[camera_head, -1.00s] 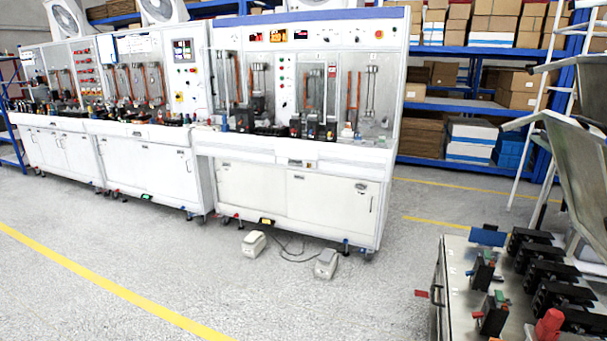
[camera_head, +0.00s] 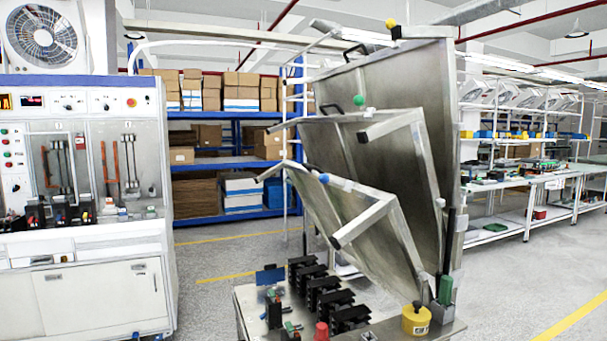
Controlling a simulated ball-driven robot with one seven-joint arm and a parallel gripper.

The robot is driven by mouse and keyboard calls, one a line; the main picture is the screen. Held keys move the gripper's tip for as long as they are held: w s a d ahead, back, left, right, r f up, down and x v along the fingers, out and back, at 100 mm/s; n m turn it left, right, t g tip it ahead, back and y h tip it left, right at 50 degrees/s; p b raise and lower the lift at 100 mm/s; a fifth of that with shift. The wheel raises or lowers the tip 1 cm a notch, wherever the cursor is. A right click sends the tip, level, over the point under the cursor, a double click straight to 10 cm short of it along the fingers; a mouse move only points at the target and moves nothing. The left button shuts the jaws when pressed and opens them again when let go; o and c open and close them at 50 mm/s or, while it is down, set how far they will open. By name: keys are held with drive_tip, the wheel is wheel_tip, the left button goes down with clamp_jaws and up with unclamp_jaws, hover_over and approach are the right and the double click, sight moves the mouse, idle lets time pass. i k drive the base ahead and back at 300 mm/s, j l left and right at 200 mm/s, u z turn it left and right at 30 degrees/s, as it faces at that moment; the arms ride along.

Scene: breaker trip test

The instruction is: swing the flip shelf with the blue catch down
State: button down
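The flip shelf with the blue catch (camera_head: 324,178) is the lowest and frontmost of three metal flip shelves. This shelf (camera_head: 332,212) stands tilted up steeply above the near bench, its upper end leaning to the left. The middle flip shelf (camera_head: 345,145) behind it has a green catch (camera_head: 359,101). The tallest flip shelf (camera_head: 405,90) at the back has a yellow catch (camera_head: 391,22). All three are raised. My gripper is not in view.
The bench top (camera_head: 390,328) below holds several black breakers (camera_head: 325,295), a red knob (camera_head: 321,331) and a yellow round part (camera_head: 416,319). A white test cabinet (camera_head: 95,290) stands at left. Open floor (camera_head: 210,300) lies between. Long workbenches (camera_head: 530,185) are at right.

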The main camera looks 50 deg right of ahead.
sight(367, 226)
drive_tip(key=i+l, duration=0.1)
drive_tip(key=i, duration=0.9)
